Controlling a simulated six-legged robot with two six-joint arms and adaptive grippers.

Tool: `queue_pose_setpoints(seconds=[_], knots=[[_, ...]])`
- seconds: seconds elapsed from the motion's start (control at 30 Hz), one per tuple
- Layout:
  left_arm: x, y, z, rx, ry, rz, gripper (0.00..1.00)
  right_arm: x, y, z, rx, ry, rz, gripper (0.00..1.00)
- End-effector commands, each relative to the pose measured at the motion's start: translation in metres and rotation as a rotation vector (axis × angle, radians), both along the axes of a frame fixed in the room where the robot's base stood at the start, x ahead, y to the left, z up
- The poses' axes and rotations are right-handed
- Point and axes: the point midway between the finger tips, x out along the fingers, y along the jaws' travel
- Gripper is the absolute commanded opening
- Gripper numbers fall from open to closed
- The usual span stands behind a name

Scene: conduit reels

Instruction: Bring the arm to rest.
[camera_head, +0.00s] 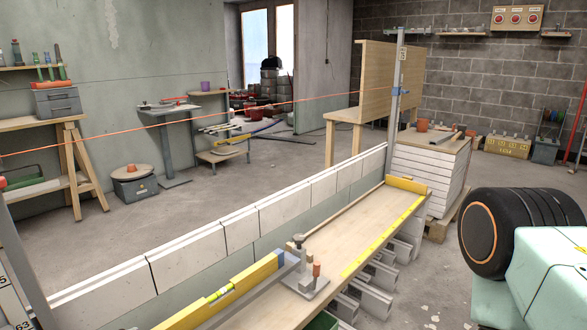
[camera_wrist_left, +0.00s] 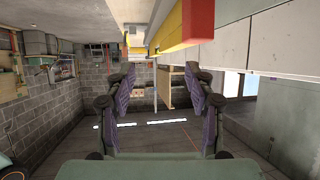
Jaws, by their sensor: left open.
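My left gripper (camera_wrist_left: 160,85) shows in the left wrist view, with its two dark, purple-padded fingers spread apart. It is open and nothing is between the fingers. A yellow bar with a red end (camera_wrist_left: 197,20) is beyond the fingers at the top of that view, and it looks apart from them. The head view shows neither gripper. My right gripper is not in view.
In the head view a wooden plank (camera_head: 345,235) runs beside a low wall of pale blocks (camera_head: 235,228). A blue and yellow spirit level (camera_head: 225,292) and a metal clamp-like tool (camera_head: 303,275) lie along it. An orange string (camera_head: 200,118) crosses above. A post (camera_head: 395,95) stands behind.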

Motion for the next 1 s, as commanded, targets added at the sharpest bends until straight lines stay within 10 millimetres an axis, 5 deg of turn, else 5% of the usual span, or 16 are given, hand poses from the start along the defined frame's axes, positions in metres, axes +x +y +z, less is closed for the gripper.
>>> queue_pose_setpoints(seconds=[0.33,0.53,0.77,1.0], knots=[[-0.027,-0.042,-0.019,-0.044,0.230,0.051,0.54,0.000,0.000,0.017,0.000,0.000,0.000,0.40],[-0.066,-0.070,-0.037,-0.050,0.436,0.114,0.54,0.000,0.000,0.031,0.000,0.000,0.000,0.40],[-0.164,-0.097,-0.062,0.036,0.785,0.264,0.54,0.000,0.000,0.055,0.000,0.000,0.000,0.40],[-0.265,-0.089,-0.063,0.210,1.035,0.444,0.54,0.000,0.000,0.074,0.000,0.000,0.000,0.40]])
